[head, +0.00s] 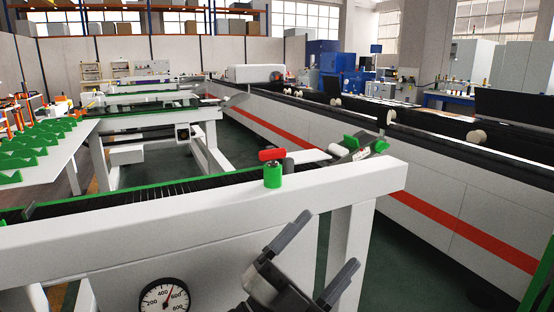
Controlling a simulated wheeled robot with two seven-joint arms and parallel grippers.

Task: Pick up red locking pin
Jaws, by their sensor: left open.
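The red locking pin (270,155) lies sideways on top of a green cylindrical holder (273,176). The holder stands on the white beam of the rack (130,234), near its right end. A darker round end shows at the pin's right side. My left gripper (329,239) is at the bottom centre, dark grey, with its two fingers spread apart and nothing between them. It is below and to the right of the pin in the picture, apart from it, in front of the beam. My right gripper is out of view.
A round gauge (164,297) is on the rack's front at lower left. A green and grey bracket with a white roller (339,149) sits behind the beam's right end. A long white machine with a red stripe (440,212) runs along the right. Dark green floor lies between.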

